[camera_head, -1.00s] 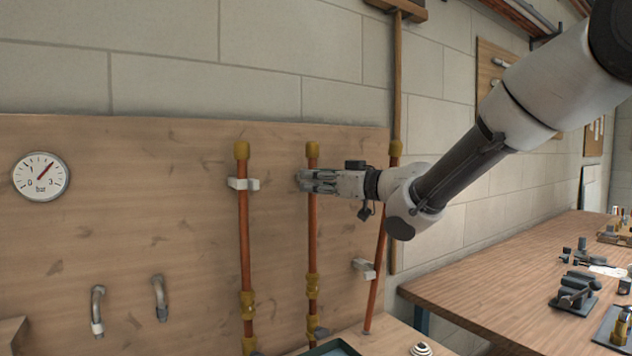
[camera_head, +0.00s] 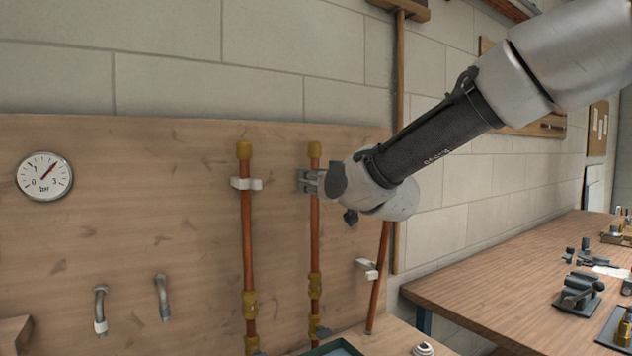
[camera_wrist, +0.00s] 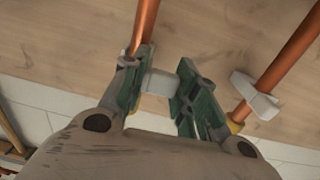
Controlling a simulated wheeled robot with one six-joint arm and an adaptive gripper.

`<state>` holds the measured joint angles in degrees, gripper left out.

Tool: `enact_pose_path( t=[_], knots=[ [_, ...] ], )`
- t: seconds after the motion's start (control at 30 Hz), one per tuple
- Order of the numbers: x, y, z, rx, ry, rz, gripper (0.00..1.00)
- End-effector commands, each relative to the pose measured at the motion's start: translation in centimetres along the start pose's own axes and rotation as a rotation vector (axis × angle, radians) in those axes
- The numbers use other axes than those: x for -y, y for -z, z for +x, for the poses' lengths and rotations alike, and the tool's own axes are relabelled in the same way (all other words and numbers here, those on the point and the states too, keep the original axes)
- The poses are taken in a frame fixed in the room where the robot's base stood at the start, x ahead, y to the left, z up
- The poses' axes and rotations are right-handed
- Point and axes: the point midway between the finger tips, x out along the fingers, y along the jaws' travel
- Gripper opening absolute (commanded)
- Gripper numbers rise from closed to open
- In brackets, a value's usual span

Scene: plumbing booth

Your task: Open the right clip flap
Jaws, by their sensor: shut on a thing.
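My gripper (camera_head: 308,181) is at the upper part of the middle copper pipe (camera_head: 314,235) in the head view, and my wrist hides much of it. In the wrist view, the green-padded fingers of my gripper (camera_wrist: 163,80) are shut on a small white piece, the right clip flap (camera_wrist: 159,82), beside the copper pipe (camera_wrist: 147,24). The rest of that clip is hidden behind the fingers. The left clip (camera_head: 246,184) is white and sits around the left pipe (camera_head: 246,225). It also shows in the wrist view (camera_wrist: 254,96), apart from my gripper.
A leaning copper pipe (camera_head: 379,275) with a white clip (camera_head: 367,266) stands to the right, below my wrist. A pressure gauge (camera_head: 44,176) and two bent pipes hang on the wooden board (camera_head: 190,230). A workbench (camera_head: 490,270) with tools stands at the right.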

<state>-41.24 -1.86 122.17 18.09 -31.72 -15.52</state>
Motion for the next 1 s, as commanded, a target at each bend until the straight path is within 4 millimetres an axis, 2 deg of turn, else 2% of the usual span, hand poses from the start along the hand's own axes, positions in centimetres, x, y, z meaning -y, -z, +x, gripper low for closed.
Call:
enact_pose_path(
  t=[0.03,0.53,0.57,0.63,0.67,1.0],
  knots=[
    [0.32,0.52,0.11,-0.011,-0.011,0.000,0.06],
    [0.52,0.34,0.11,-0.003,-0.051,-0.002,0.06],
    [0.53,0.34,0.11,-0.003,-0.051,-0.002,0.33],
    [0.52,0.30,0.11,-0.003,-0.051,-0.002,0.46],
    [0.50,0.28,0.11,-0.002,-0.052,-0.002,0.48],
    [0.39,0.13,-0.18,0.001,-0.054,-0.001,0.48]
  ],
)
